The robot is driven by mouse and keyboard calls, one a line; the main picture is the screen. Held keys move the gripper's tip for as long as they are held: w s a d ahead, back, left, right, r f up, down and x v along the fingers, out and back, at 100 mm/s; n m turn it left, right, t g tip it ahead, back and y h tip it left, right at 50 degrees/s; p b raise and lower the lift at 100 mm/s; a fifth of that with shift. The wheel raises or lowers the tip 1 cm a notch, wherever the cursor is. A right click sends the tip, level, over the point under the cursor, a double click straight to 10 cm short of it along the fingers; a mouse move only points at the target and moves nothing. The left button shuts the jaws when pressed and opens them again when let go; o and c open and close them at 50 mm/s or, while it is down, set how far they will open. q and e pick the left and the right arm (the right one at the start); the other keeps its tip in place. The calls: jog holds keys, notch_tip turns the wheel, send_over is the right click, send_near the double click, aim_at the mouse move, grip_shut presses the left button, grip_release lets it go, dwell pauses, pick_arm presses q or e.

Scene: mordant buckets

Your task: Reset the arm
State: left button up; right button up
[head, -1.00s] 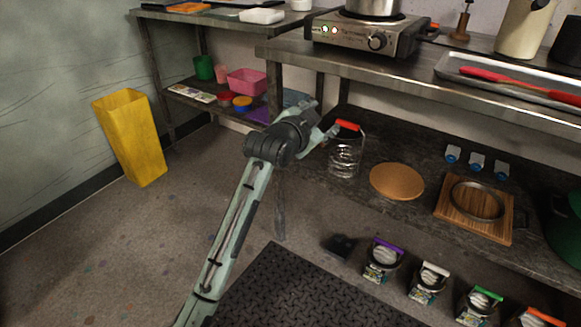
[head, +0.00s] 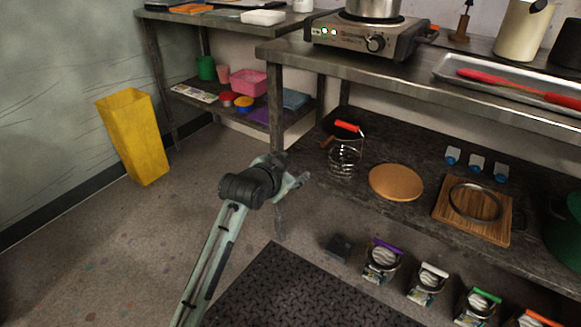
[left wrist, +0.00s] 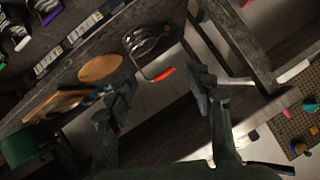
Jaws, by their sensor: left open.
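My left gripper (head: 296,181) is in front of the lower shelf's left end in the head view, at the end of my left arm. In the left wrist view its two fingers (left wrist: 165,100) are spread wide apart with nothing between them. Beyond the fingers, a wire basket with a red handle (head: 345,152) stands on the lower shelf; it also shows in the left wrist view (left wrist: 150,42). The gripper is apart from it. My right gripper is in neither view.
Several small buckets with coloured handles (head: 382,262) stand on the floor beside a dark mat (head: 300,292). The lower shelf (head: 350,198) holds a round wooden board (head: 396,182) and a pan on a square board (head: 474,203). A yellow bin (head: 134,135) stands left. Floor between is clear.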

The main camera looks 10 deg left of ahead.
pick_arm(q)
jog(key=s+a+f+n+g+y, duration=0.1)
jog(key=s+a+f+n+g, duration=0.1)
jog(key=s+a+f, duration=0.3)
jog(key=s+a+f+n+g+y+p, duration=0.1)
jog(key=s+a+f+g, duration=0.3)
jog(key=s+f, duration=0.7)
jog(key=s+a+f+n+g+y, duration=0.1)
jog(key=s+a+f+n+g, duration=0.2)
jog(key=s, duration=1.4)
jog(key=a+f, duration=0.3)
jog(key=f, duration=0.2)
jog(key=shift+s+f+y+p, duration=0.2)
jog(key=shift+y+p, duration=0.1)
jog(key=shift+y, duration=0.1)
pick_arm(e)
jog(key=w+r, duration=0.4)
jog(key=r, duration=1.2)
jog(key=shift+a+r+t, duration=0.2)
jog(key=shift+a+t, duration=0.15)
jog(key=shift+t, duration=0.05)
